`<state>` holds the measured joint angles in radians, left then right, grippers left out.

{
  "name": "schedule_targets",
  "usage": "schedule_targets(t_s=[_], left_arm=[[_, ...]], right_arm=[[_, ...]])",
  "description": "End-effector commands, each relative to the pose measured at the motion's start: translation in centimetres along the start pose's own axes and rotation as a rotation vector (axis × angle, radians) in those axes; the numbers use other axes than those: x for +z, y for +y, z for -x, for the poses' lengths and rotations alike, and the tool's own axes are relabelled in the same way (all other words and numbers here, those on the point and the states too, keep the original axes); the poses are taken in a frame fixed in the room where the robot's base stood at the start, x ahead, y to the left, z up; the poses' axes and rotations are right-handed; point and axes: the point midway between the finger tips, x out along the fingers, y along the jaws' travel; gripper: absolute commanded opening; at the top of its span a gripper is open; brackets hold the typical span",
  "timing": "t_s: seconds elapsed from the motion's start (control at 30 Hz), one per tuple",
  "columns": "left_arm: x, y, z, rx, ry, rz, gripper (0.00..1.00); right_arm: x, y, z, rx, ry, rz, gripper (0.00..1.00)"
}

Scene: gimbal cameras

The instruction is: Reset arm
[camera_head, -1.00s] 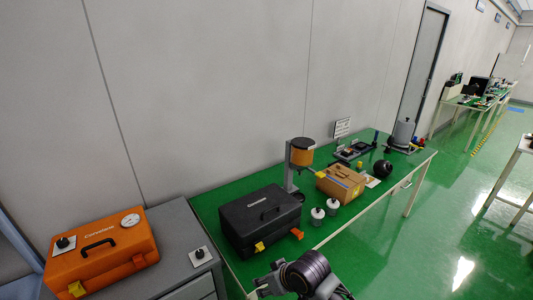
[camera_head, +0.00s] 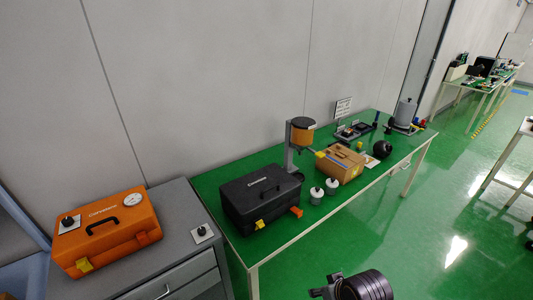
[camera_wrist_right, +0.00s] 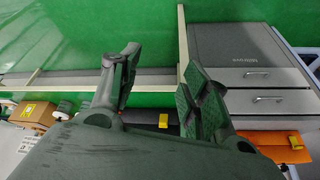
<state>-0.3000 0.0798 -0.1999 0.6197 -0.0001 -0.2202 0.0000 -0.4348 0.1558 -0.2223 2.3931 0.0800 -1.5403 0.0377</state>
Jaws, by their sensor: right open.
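In the right wrist view my right gripper (camera_wrist_right: 160,85) is open, with its two dark fingers spread apart and nothing between them. It hangs over the floor and the edge area of the bench, apart from the objects behind it. In the head view only a dark ribbed part of my arm shows at the bottom, right of centre, in front of the green bench (camera_head: 240,245); no fingertips can be made out there. My left gripper is in neither view.
An orange case (camera_head: 105,230) lies on a grey drawer cabinet (camera_head: 185,250). Green floor (camera_head: 440,220) to the right is clear.

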Motion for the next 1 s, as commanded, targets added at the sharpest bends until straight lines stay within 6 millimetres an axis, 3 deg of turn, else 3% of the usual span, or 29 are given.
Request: schedule_targets(t_s=[0.2, 0.63, 1.0], left_arm=[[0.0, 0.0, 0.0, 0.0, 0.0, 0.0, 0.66], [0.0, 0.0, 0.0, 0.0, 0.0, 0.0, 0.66], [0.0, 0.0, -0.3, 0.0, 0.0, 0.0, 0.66]], right_arm=[[2.4, 1.9, 0.8, 0.045, -0.035, -0.03, 0.46], [5.6, 4.4, 1.9, 0.109, -0.087, -0.064, 0.46], [6.2, 4.6, -2.3, 0.104, -0.097, -0.062, 0.46]])
